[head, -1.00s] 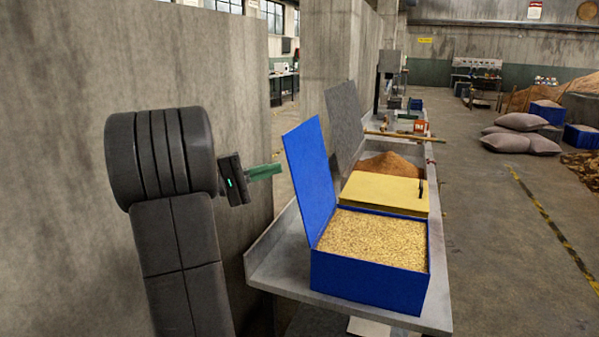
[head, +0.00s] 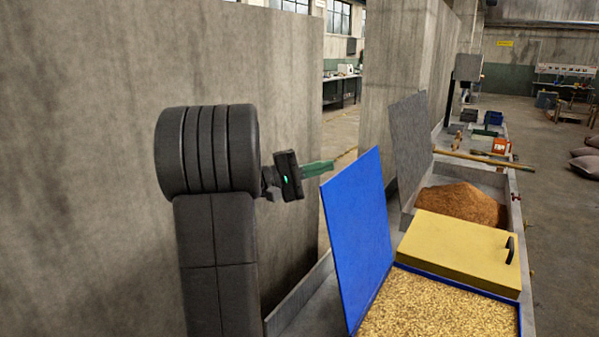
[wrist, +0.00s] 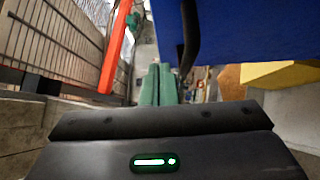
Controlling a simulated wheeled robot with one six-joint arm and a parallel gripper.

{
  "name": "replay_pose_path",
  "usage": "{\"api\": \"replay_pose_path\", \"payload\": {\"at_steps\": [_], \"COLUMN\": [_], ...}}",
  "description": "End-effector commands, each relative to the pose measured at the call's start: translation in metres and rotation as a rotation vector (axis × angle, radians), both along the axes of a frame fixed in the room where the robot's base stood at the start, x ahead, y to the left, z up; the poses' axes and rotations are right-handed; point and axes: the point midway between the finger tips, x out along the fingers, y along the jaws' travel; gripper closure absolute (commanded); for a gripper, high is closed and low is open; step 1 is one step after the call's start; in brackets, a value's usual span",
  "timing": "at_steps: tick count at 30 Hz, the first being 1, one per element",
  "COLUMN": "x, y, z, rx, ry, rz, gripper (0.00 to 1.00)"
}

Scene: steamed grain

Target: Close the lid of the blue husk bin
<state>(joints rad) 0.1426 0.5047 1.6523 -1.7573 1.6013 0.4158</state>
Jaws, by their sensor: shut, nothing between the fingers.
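The blue husk bin (head: 520,322) is at the lower right of the head view, filled with pale yellow grain husks and cut off by the frame's bottom edge. Its blue lid (head: 358,235) stands open, tilted back to the left. My gripper (head: 332,165) is shut and empty, with green fingers, just left of the lid's upper edge in the head view. In the wrist view the green fingers (wrist: 159,85) lie together, and the blue lid (wrist: 250,25) fills the upper right. I cannot tell whether the fingers touch the lid; a gap shows in the head view.
A yellow box with a black handle (head: 455,250) stands behind the bin. Beyond it are a brown heap (head: 460,205) and an upright grey lid (head: 412,150). A concrete wall (head: 100,150) runs along the left.

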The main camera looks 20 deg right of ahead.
Motion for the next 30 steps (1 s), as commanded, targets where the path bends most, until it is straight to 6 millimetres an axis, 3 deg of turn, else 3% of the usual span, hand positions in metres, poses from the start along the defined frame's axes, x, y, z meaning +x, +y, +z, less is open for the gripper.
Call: {"api": "replay_pose_path", "payload": {"at_steps": [8,23,30], "x": [-0.026,-0.03,-0.042], "y": [-0.021,-0.024,-0.035], "z": [0.009,0.01,0.015], "rx": [0.0,0.002,0.041], "ry": [0.0,-0.003,-0.052], "rz": [0.0,0.0,-0.001], "gripper": [1.0,1.0,1.0]}}
